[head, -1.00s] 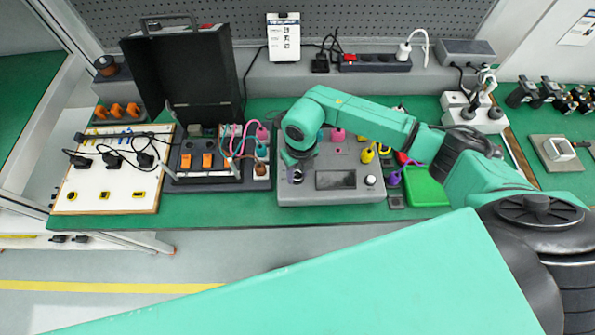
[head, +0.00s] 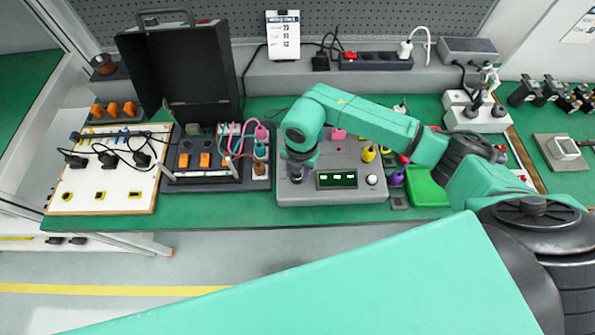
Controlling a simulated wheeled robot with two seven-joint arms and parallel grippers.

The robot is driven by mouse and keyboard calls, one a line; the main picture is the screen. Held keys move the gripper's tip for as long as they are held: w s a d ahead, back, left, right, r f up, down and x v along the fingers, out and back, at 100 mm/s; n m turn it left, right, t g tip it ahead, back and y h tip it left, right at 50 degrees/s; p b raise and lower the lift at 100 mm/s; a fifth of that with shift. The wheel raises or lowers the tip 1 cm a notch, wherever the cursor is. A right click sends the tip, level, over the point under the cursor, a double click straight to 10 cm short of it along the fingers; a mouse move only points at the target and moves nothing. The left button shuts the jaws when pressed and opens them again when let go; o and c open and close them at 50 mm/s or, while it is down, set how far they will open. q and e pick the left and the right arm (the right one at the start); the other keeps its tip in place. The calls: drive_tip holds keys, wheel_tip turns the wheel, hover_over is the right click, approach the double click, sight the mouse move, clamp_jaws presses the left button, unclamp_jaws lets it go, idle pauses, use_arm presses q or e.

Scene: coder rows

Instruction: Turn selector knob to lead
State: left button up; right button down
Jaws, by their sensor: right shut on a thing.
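The grey coder unit (head: 350,194) lies on the green bench top, with a dark display window (head: 337,179) that shows bright green-white characters. A pale round knob (head: 371,180) is on its right front. My right gripper (head: 297,173) points down at the unit's left front, left of the display. It is shut on the selector knob there, which the gripper mostly hides. The knob's pointer and labels cannot be made out, so its setting cannot be told. My left gripper is not in view.
An open black case (head: 182,75) and a white socket board (head: 103,190) stand left. A green tray (head: 428,190) lies right. My arm spans above the unit.

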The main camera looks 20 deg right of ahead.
sight(299, 177)
drive_tip(key=shift+w+r+m, duration=0.1)
drive_tip(key=shift+m, duration=2.1)
drive_tip(key=shift+c, duration=2.3)
unclamp_jaws()
wheel_tip(299, 177, up, 15)
drive_tip(key=b, duration=0.3)
drive_tip(key=shift+s+d+f, duration=0.15)
drive_tip(key=shift+s+f, duration=0.05)
drive_tip(key=shift+s, duration=0.25)
drive_tip(key=shift+f, duration=0.1)
